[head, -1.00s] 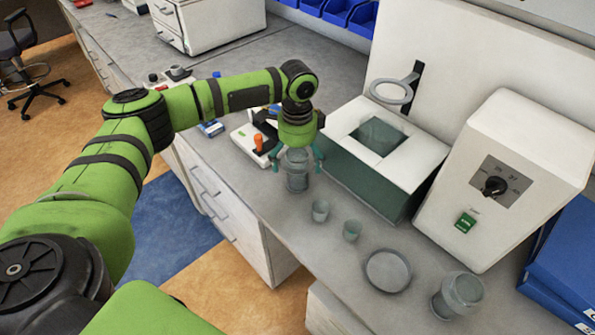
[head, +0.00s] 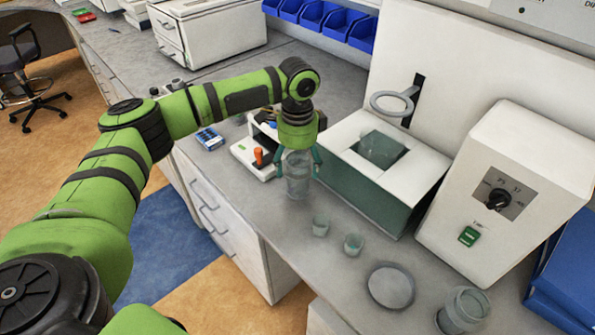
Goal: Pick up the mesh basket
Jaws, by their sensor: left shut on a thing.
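The mesh basket (head: 298,182) is a grey, see-through cylinder standing upright in the middle of the head view, in front of the green-walled bath. My left gripper (head: 298,161) comes down over it from above. Its teal fingers are shut on the basket's upper part, one on each side. I cannot tell for sure whether the basket's bottom touches the bench. My right gripper is not in view.
The water bath (head: 340,185) with its white top stands just right of the basket. Two small cups (head: 353,244), a round grey dish (head: 391,287) and a glass jar (head: 463,309) stand nearer. A white device with an orange knob (head: 258,157) is close on the left.

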